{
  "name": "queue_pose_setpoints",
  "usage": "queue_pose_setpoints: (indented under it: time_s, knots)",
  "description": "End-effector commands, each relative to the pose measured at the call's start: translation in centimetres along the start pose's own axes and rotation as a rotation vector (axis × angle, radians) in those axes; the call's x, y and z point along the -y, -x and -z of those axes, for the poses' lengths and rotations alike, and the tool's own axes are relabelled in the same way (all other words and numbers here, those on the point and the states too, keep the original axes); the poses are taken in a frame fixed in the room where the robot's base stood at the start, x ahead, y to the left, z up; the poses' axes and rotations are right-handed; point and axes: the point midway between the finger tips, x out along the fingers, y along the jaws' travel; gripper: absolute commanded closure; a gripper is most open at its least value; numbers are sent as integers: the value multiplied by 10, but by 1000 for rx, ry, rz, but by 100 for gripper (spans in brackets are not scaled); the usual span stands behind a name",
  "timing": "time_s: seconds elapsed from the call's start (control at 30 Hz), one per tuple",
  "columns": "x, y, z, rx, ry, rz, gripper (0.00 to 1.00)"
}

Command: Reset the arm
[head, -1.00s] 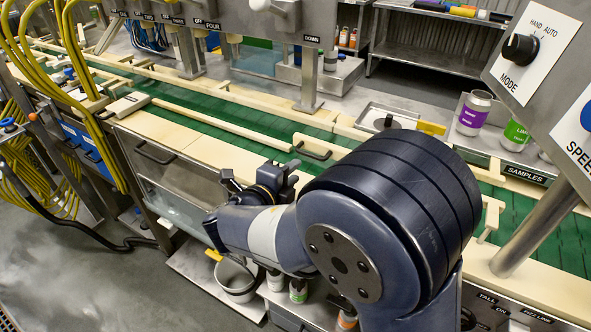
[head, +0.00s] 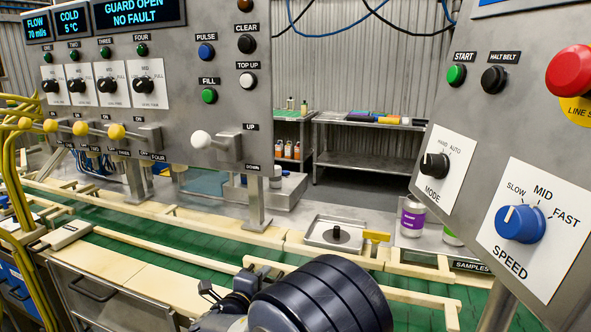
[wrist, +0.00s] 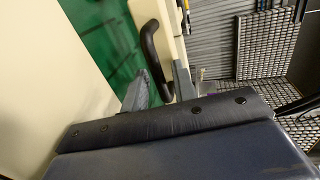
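My arm folds low in the head view, with its large dark rounded joint at the bottom centre. My gripper (head: 208,291) shows as small dark parts left of that joint, above the cream front rail of the conveyor. In the wrist view my gripper (wrist: 160,84) has two grey fingers standing apart, with nothing seen held between them. A black handle (wrist: 152,50) on a cream bar and the green belt (wrist: 110,40) lie beyond the fingers. Whether the fingers touch anything cannot be told.
The green conveyor belt (head: 135,252) runs behind the arm. A control panel with a white-knobbed lever (head: 215,143) stands at the back left. Another panel with a speed knob (head: 519,223) rises close at right. A purple-labelled can (head: 412,216) stands behind the belt. Yellow hoses (head: 18,190) hang at left.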

Motion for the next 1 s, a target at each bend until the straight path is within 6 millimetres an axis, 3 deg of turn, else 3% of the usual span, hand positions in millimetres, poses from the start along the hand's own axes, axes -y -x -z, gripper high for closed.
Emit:
queue_pose_setpoints:
  time_s: [0.2, 0.6, 0.77, 1.0]
  knots:
    - [-8, 26, -1, 3, -1, 0, 73]
    - [-8, 32, 0, 1, 1, 0, 73]
    - [-6, 27, 0, 0, 0, -1, 73]
    - [6, -2, 1, -1, 2, -1, 73]
